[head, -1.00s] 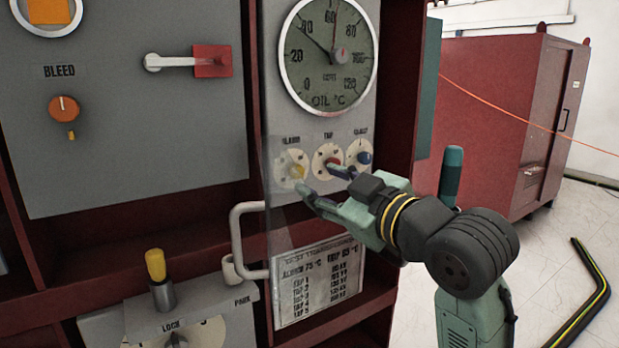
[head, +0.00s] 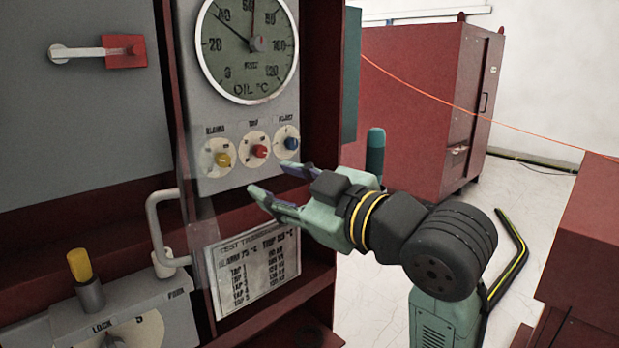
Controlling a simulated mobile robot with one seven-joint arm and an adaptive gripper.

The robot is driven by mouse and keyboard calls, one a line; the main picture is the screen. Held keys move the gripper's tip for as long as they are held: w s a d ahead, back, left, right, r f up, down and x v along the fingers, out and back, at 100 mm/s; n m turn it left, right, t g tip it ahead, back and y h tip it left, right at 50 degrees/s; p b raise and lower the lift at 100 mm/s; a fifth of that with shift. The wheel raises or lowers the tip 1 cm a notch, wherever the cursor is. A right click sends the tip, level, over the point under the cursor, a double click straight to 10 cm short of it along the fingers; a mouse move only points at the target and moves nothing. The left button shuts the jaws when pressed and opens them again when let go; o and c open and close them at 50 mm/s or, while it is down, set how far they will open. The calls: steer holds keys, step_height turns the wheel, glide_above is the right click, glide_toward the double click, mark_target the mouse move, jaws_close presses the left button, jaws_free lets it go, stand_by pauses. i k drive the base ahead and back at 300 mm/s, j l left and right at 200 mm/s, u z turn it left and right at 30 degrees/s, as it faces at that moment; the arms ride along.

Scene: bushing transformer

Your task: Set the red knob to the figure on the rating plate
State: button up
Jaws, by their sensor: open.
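The red knob (head: 260,151) sits in the middle of a row of three dials under the oil gauge, below a label that looks like "TRIP". Its pointer setting is too small to read. The rating plate (head: 255,270) is lower on the same panel; it seems to read "ALARM 75 °C" and "TRIP 85 °C" above a list of taps, though the TRIP figure is not sharp. My gripper (head: 268,182) is open and empty, below and slightly right of the red knob and above the plate. It appears apart from the knob.
A yellow knob (head: 223,159) and a blue knob (head: 291,143) flank the red one. The oil gauge (head: 248,45) is above. A pale handle (head: 158,232) stands out at the panel's left, beside a clear pane edge. A yellow-topped lever (head: 82,270) is lower left. Open floor lies right.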

mark_target(259, 151)
steer(key=k+l, duration=0.2)
steer(key=l, duration=0.15)
steer(key=k+l, duration=0.45)
steer(key=l, duration=0.2)
